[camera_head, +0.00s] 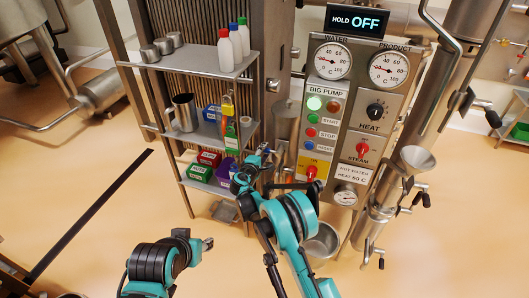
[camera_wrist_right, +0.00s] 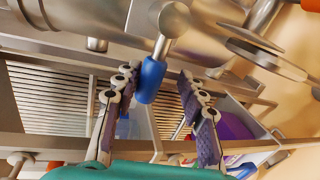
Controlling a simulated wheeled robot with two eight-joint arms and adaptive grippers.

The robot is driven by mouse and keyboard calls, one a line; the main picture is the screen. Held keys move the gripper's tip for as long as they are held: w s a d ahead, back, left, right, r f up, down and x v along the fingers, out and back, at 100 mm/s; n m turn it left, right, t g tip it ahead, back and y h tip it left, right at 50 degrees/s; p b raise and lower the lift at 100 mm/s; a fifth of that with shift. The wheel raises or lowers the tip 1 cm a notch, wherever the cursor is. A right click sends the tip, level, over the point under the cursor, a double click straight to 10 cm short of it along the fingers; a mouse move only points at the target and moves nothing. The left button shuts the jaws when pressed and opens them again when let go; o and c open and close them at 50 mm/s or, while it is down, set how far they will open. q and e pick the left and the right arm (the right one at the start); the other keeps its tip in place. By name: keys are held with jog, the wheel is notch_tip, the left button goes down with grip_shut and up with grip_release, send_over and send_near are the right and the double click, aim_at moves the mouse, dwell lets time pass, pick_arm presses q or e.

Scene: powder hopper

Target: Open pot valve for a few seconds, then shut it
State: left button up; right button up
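A blue valve handle (camera_wrist_right: 152,78) on a metal stem shows in the right wrist view, hanging below a large steel body (camera_wrist_right: 90,20). I cannot tell for sure that it is the pot valve. My right gripper (camera_wrist_right: 157,84) is open, with the blue handle between its fingers and no finger clearly touching it. In the head view my right gripper (camera_head: 258,162) is beside the shelf, in front of the panel's lower left, and my arm hides much there. My left gripper (camera_head: 208,243) is low in front, over the floor, away from everything; its fingers are too small to judge.
A shelf rack (camera_head: 190,60) with bottles, cups and small boxes stands left of the right gripper. A control panel (camera_head: 350,110) with gauges, buttons and a display reading HOLD OFF is to the right. A steel bucket (camera_head: 322,243) stands below it.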

jog(key=shift+r, duration=0.15)
jog(key=shift+s+a, duration=0.1)
jog(key=shift+s, duration=0.1)
jog(key=v, duration=1.1)
jog(key=shift+s, duration=0.3)
jog(key=shift+a, duration=0.1)
